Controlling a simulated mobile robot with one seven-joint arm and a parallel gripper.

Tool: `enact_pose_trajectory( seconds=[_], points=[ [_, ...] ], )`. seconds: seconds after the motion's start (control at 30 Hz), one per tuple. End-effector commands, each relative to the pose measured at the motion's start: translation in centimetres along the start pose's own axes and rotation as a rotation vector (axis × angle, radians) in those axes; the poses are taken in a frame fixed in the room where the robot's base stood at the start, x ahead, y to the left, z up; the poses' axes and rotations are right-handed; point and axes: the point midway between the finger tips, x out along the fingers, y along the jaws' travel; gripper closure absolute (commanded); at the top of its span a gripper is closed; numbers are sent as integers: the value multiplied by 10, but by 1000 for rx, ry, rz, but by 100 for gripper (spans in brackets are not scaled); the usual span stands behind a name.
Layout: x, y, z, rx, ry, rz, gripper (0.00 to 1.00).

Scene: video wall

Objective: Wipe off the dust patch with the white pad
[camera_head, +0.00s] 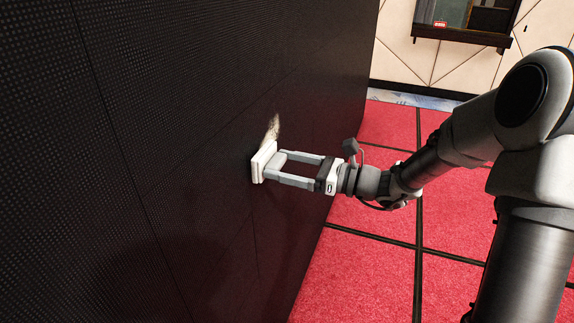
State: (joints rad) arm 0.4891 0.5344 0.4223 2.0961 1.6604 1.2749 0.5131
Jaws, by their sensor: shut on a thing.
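The dust patch (273,128) is a pale, tan smudge on the dark video wall (190,90). The white pad (259,164) is at the wall just below the patch, its flat face toward the wall. It seems to touch the wall, though the contact side is hidden. The pad's upper edge meets or covers the lower end of the patch. My gripper (278,169) is shut on the pad's grip, with its two long grey fingers reaching left from my wrist. Part of the grip is hidden between the fingers.
The dark wall fills the left side and carries thin panel seams. Red carpet tiles (365,270) with dark joints cover the floor to the right. A pale wall with a dark-framed window (465,18) stands at the back. The wall around the pad is free of obstacles.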

Motion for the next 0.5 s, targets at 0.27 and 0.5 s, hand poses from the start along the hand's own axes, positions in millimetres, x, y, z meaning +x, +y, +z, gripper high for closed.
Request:
enact_pose_trajectory(
  seconds=[0.27,0.5],
  points=[
    [5,0,0,0,-1,0,58],
    [4,-16,2,-1,-2,-2,58]
  ],
)
